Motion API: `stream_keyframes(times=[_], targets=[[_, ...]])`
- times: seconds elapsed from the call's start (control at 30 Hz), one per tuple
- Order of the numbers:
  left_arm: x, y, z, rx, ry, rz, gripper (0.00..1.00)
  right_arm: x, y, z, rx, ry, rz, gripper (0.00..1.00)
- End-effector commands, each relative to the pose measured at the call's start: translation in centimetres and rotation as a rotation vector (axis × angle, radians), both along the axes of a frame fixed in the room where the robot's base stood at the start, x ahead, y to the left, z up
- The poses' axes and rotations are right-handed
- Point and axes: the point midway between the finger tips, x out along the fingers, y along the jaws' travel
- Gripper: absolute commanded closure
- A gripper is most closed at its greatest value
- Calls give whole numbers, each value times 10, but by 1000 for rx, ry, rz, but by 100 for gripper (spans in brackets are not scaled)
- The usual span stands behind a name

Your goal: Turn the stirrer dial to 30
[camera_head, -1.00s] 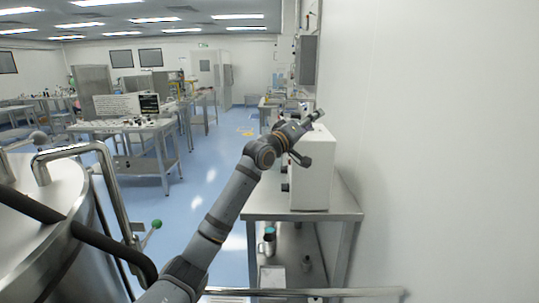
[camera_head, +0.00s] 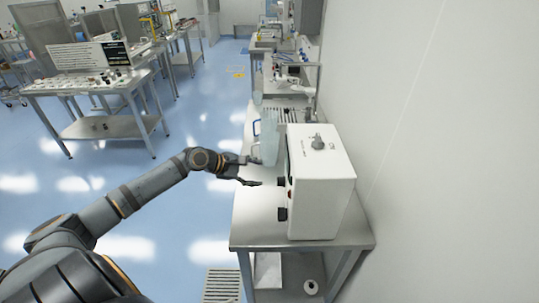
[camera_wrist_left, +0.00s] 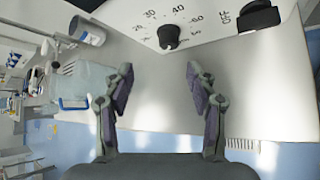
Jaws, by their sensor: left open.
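The white stirrer box (camera_head: 330,200) stands on a steel bench against the wall, its control panel facing left toward my gripper. In the left wrist view the stirrer dial (camera_wrist_left: 168,37) is a black knob with printed numbers including 20, 30, 40 and 60 around it. Its pointer is too small to read. A second black knob (camera_wrist_left: 259,15) marked OFF sits to its right. In the head view the dial (camera_head: 281,184) is the farther knob. My left gripper (camera_head: 260,172) is open and empty, apart from the panel; the wrist view shows its spread fingers (camera_wrist_left: 161,88) below the dial. My right gripper is out of view.
A clear beaker (camera_head: 269,140) with a blue handle stands behind the gripper on the bench (camera_head: 250,225). The bench top before the panel is bare. A wall (camera_head: 440,170) closes the right. Another table (camera_head: 90,85) with small items stands far left, with open floor between.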

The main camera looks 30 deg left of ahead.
Motion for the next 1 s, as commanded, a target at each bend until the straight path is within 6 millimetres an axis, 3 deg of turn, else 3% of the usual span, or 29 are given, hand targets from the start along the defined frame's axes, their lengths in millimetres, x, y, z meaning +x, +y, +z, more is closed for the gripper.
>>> stream_keyframes(times=[0.07, 0.2, 0.53, 0.83, 1.0], targets=[[-10, -3, -5, -31, 50, 12, 43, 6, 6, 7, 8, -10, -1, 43], [-11, -4, -10, -42, 58, 17, 43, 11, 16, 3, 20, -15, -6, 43], [17, -21, -31, -48, 51, 20, 43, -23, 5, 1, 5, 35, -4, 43], [52, -42, -63, -42, 54, 18, 43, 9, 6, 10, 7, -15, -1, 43], [59, -48, -72, -38, 55, 15, 43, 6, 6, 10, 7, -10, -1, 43]])
